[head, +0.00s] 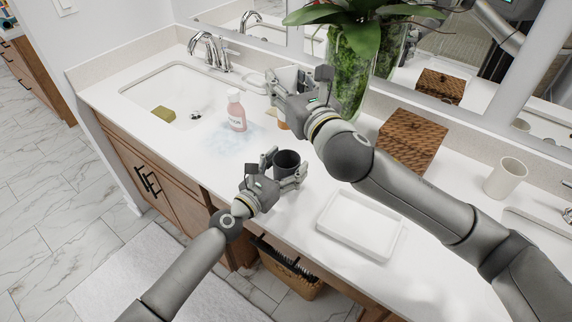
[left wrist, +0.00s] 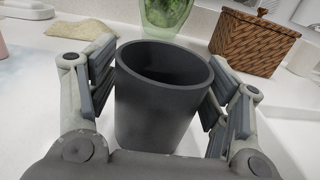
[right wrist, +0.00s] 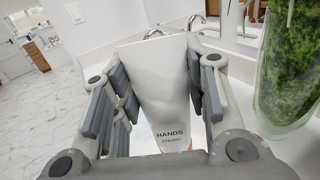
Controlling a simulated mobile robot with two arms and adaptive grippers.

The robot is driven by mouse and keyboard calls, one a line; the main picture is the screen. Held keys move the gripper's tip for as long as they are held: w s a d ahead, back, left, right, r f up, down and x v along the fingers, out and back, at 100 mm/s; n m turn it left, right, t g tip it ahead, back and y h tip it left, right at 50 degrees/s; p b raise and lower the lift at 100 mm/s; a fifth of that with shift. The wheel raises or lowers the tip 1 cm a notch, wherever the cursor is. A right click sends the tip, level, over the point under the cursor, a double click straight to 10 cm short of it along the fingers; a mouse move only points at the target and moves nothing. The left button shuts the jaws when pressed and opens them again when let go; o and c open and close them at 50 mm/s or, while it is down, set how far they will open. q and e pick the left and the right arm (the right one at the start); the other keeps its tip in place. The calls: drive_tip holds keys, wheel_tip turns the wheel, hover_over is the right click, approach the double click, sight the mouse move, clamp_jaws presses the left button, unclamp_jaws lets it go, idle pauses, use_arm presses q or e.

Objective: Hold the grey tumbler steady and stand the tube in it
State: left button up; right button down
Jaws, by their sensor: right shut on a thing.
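The dark grey tumbler (head: 287,162) stands upright on the white counter near its front edge. It fills the middle of the left wrist view (left wrist: 163,100) and looks empty as far as I see inside. My left gripper (head: 284,168) is open, with its fingers on either side of the tumbler; small gaps seem to remain. The white tube (right wrist: 163,90), marked "HANDS cream", is between the fingers of my right gripper (right wrist: 158,105), which is shut on it. In the head view the tube (head: 284,77) is partly hidden by my right gripper, above the counter behind the tumbler.
A pink bottle (head: 236,112) stands left of the tumbler by a bluish wet-looking patch. The sink (head: 178,88) lies further left. A plant vase (head: 350,75) and woven box (head: 411,140) stand behind. A white tray (head: 360,224) and white cup (head: 505,177) are at right.

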use_arm(q)
drive_tip(key=c, duration=0.8)
drive_tip(key=shift+o, duration=0.2)
use_arm(e)
wheel_tip(320, 180, down, 12)
drive_tip(key=shift+f, duration=0.2)
idle(0.6)
drive_tip(key=c, duration=0.8)
unclamp_jaws()
drive_tip(key=shift+o, duration=0.2)
drive_tip(key=v, duration=1.2)
